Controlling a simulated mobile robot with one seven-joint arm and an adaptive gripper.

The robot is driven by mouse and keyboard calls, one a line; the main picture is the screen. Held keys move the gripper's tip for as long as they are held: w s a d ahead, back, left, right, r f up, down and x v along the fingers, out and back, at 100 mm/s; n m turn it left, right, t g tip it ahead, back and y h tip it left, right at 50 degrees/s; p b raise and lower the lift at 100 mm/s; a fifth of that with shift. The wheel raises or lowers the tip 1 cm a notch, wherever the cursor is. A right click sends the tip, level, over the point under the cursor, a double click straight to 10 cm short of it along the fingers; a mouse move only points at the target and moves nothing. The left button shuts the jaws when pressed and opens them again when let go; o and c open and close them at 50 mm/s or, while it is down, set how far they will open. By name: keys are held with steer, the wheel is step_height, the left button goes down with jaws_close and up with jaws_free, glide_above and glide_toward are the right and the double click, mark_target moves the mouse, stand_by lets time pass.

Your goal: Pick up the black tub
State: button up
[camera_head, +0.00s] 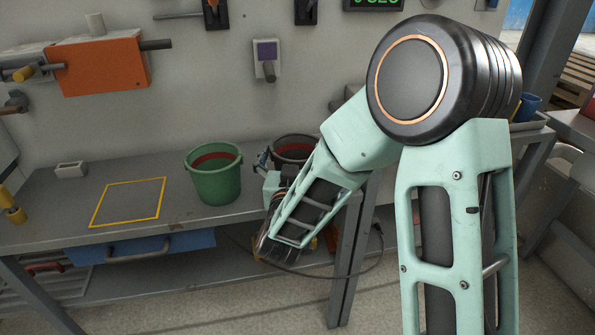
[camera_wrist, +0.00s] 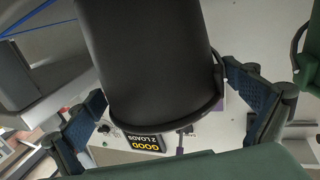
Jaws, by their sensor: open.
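The black tub (camera_head: 292,140) stands on the grey bench, partly hidden behind my arm in the head view. Its rim and reddish inside show there. In the wrist view the black tub (camera_wrist: 150,50) fills the upper middle, with its rim towards me. My gripper (camera_wrist: 165,92) is open, with one blue-padded finger on each side of the tub near the rim. The right finger is close to the tub wall; I cannot tell whether it touches. In the head view my gripper (camera_head: 266,168) is mostly hidden by my arm.
A green bucket (camera_head: 213,176) stands just left of the black tub; its edge shows in the wrist view (camera_wrist: 308,58). A yellow square outline (camera_head: 128,202) on the bench is empty. An orange box (camera_head: 100,65) is on the wall.

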steer(key=shift+w, duration=0.4)
steer(key=shift+c, duration=0.3)
steer(key=c, duration=1.5)
steer(key=shift+c, duration=0.6)
steer(key=shift+r, duration=0.1)
